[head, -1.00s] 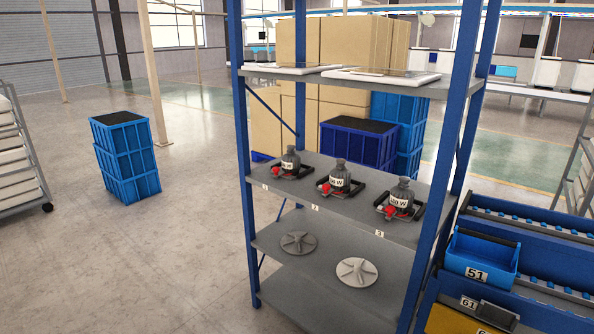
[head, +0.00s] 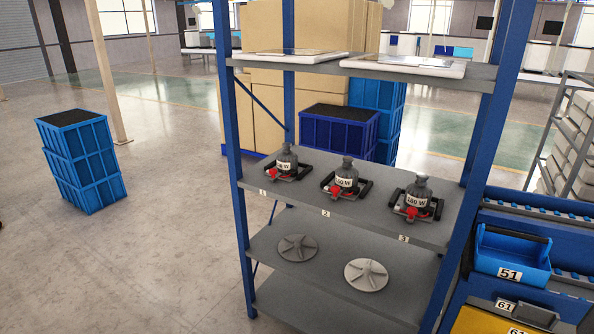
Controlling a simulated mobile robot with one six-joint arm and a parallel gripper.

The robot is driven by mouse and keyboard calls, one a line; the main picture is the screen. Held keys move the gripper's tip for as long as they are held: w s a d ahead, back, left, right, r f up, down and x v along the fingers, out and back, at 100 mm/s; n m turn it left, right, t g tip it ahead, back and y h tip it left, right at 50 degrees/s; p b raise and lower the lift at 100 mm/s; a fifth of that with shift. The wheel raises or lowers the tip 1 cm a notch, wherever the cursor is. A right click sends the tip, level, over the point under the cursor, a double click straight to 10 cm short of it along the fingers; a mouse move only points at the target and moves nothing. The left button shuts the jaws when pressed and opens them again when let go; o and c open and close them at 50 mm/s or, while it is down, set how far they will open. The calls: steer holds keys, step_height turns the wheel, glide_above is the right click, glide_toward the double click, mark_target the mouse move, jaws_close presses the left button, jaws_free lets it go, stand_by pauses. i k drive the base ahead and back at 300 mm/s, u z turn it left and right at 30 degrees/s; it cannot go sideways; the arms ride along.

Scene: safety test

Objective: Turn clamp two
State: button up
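Clamp two (head: 346,182) is the middle of three clamps on the middle shelf, above the shelf label "2" (head: 325,213). It has a black frame, a red part at its front left and a grey bottle-shaped body with a white wattage label. Clamp one (head: 286,164) stands to its left above label "1", and clamp three (head: 417,199), labelled "180 W", to its right above label "3". All three bodies are upright. My gripper is not in view.
A blue-framed shelf rack (head: 237,150) holds the clamps, with pale flat panels (head: 405,65) on the board above and two grey star-shaped discs (head: 367,275) below. Blue bins (head: 510,255) stand at right, stacked blue crates (head: 82,160) at left. Floor in front left is clear.

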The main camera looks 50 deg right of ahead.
mark_target(336, 191)
steer(key=i, duration=1)
steer(key=u, duration=0.5)
steer(key=k, duration=0.2)
steer(key=z, duration=2.6)
steer(key=i, duration=0.55)
steer(key=z, duration=0.1)
